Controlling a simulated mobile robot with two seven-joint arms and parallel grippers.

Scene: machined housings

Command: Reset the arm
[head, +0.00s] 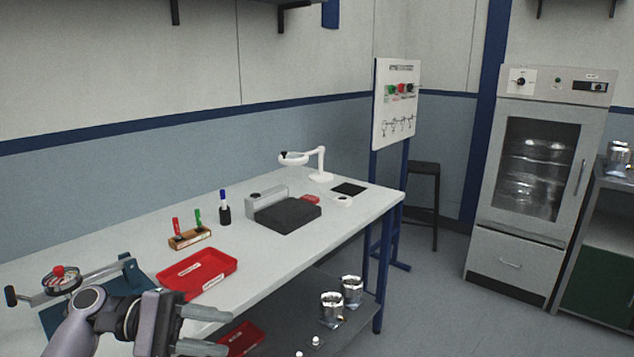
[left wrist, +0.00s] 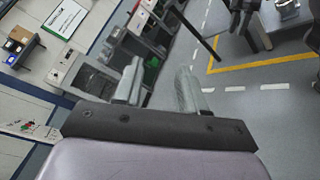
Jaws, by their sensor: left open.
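My left arm comes in at the lower left of the head view, in front of the workbench (head: 330,222). My left gripper (head: 212,330) is open, with its two grey fingers apart and pointing right. It is near the bench's front edge, close to the red tray. In the left wrist view the two fingers of my left gripper (left wrist: 160,90) are spread with nothing between them. Beyond them that view shows floor and equipment. My right gripper is not clearly seen in either view.
A red tray (head: 197,273), a marker holder (head: 190,238) and a dark grey block (head: 290,215) stand on the bench. Metal housings (head: 332,307) sit on the lower shelf. A cabinet oven (head: 535,180) and a stool (head: 423,185) stand at right. The floor (head: 430,300) between bench and oven is clear.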

